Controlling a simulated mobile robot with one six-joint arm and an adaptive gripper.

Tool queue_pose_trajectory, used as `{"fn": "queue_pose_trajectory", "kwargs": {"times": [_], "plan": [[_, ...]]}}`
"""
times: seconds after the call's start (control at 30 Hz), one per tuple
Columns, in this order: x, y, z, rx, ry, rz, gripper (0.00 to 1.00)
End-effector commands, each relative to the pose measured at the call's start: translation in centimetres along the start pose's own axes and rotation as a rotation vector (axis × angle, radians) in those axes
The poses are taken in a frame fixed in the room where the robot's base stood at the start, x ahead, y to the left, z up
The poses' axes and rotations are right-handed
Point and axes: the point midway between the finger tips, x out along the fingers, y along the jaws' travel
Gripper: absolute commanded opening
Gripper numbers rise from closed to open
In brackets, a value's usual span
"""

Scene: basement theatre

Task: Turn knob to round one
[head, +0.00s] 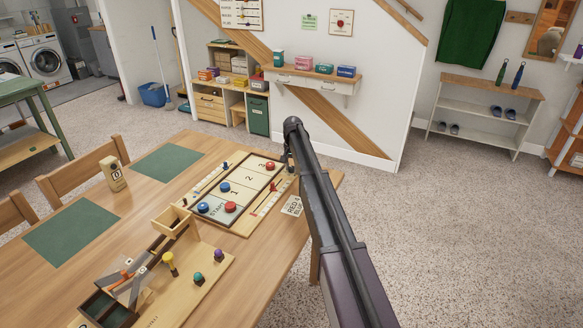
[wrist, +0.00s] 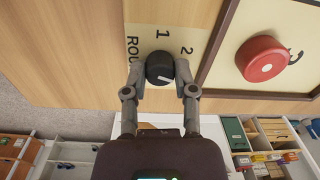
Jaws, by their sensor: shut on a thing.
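In the wrist view, a round black knob (wrist: 160,68) with a short white mark on its lower part sits on a light wooden panel. The printed letters "ROU", the rest cut off, and the numbers 1 and 2 stand beside it. The white mark does not point at the 1; its exact direction is hard to read. My gripper (wrist: 160,78) has one finger on each side of the knob and is shut on it. In the head view, my gripper (head: 288,158) is at the far right end of the board game (head: 243,222), and hides the knob.
A red puck (wrist: 263,59) lies close to my right finger in the wrist view. The table (head: 150,195) also holds green mats (head: 168,162), a wooden ramp toy (head: 205,290), a small counter box (head: 113,174) and a printed card (head: 292,206). Open carpet lies to the right.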

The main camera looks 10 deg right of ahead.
Motion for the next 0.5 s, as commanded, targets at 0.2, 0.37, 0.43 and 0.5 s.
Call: {"fn": "queue_pose_trajectory", "kwargs": {"times": [0.2, 0.37, 0.43, 0.5], "plan": [[0.01, -0.04, -0.13, -0.204, -0.003, 0.000, 0.00], [0.01, -0.04, -0.14, -0.356, -0.007, 0.000, 0.00], [0.01, -0.04, -0.13, -0.422, -0.009, 0.000, 0.00], [0.01, -0.05, -0.14, -0.489, -0.011, 0.000, 0.00]]}}
